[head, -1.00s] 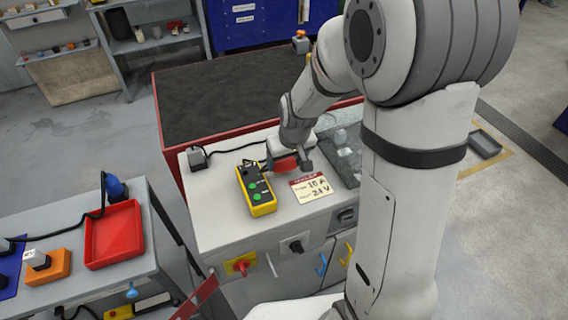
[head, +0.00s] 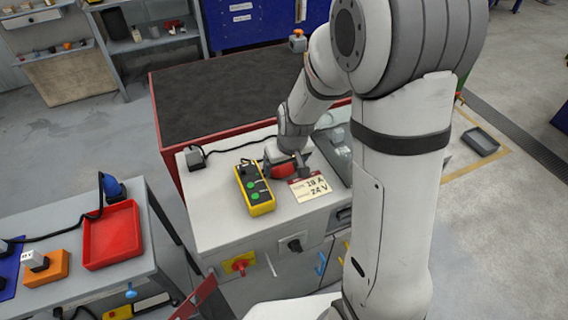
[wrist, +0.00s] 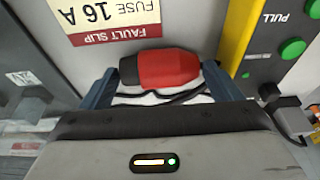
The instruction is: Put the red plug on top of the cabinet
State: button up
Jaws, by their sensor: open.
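The red plug (head: 280,169) with a black end is at the white top of the cabinet (head: 215,215), between the yellow control box and the paper slip. In the wrist view the plug (wrist: 168,68) lies crosswise between the fingertips of my gripper (wrist: 159,70). The jaws are open, one finger near each end of the plug. In the head view my gripper (head: 289,160) is low over the cabinet top and partly covers the plug. I cannot tell whether the plug rests flat on the surface.
The yellow control box (head: 255,190) with green buttons stands left of the plug, and the fault slip (head: 310,188) lies to its right. A black adapter (head: 195,158) with a cable sits at the back left. The cabinet top's front left is clear. A red tray (head: 112,235) is on the left bench.

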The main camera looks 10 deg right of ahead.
jog(key=a+b+v, duration=0.1)
jog(key=v, duration=1.1)
jog(key=s+d+r+m, duration=0.1)
jog(key=s+d+r, duration=0.1)
jog(key=s, duration=0.6)
jog(key=s+d+r+m, duration=0.1)
jog(key=s+d+m, duration=0.1)
jog(key=s+d, duration=0.3)
jog(key=s, duration=0.3)
jog(key=shift+s+d+r+h, duration=0.2)
jog(key=shift+d+r+h, duration=0.1)
jog(key=shift+r+h, duration=0.1)
